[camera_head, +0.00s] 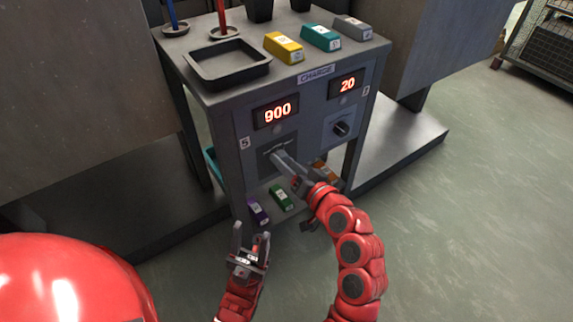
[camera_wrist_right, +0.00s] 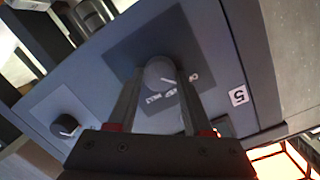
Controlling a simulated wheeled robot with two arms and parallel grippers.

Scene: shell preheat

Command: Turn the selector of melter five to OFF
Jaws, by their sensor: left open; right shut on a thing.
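The melter five panel is on the left of the cabinet front, under a red 900 display (camera_head: 275,112) and beside a 5 label (camera_head: 244,143). Its selector, a round dark knob (camera_wrist_right: 160,74), shows in the right wrist view, with white lettering next to it too blurred to read surely. My right gripper (camera_head: 279,158) reaches the panel and is shut on the knob, one finger on each side; it also shows in the right wrist view (camera_wrist_right: 158,80). In the head view it hides the knob. My left gripper (camera_head: 252,243) is open and empty, below and in front of the cabinet.
Another knob (camera_head: 341,128) sits to the right under a 20 display (camera_head: 347,85). The cabinet top holds a black tray (camera_head: 228,63) and yellow (camera_head: 283,47), teal (camera_head: 320,37) and grey (camera_head: 353,28) blocks. Purple (camera_head: 258,212) and green (camera_head: 281,197) blocks lie below.

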